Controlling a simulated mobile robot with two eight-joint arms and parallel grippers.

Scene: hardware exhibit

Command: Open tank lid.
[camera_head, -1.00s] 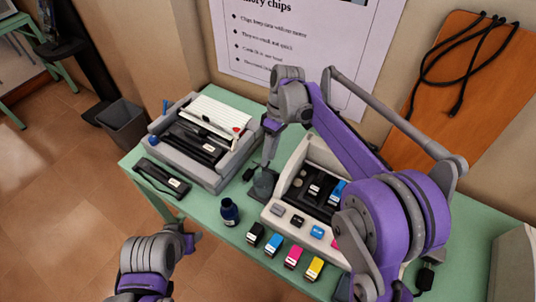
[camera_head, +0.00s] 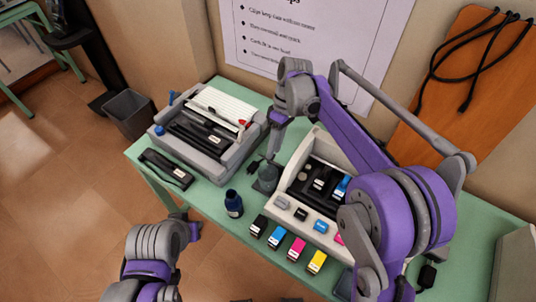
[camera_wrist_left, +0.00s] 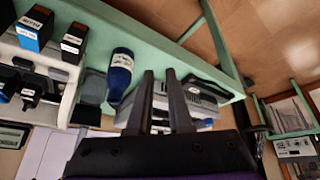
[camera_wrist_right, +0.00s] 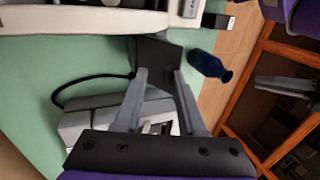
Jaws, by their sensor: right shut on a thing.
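The tank (camera_head: 266,180) is a small dark grey container on the green table, between two machines. My right gripper (camera_head: 271,158) comes down from above onto the top of the tank. In the right wrist view, its fingers (camera_wrist_right: 160,75) are shut on the tank's grey lid (camera_wrist_right: 158,55); I cannot tell whether the lid is raised. A dark blue bottle (camera_head: 233,204) stands in front of the tank and shows in both wrist views. My left gripper (camera_wrist_left: 160,73) has a narrow gap between its fingers and holds nothing; its fingertips are unclear in the head view.
A grey printer (camera_head: 205,130) stands left of the tank, a pale cartridge machine (camera_head: 285,205) right of it. Several colour cartridges (camera_head: 296,248) line the table's front. A black device (camera_head: 166,170) lies at the left edge. A cable lies behind the tank.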

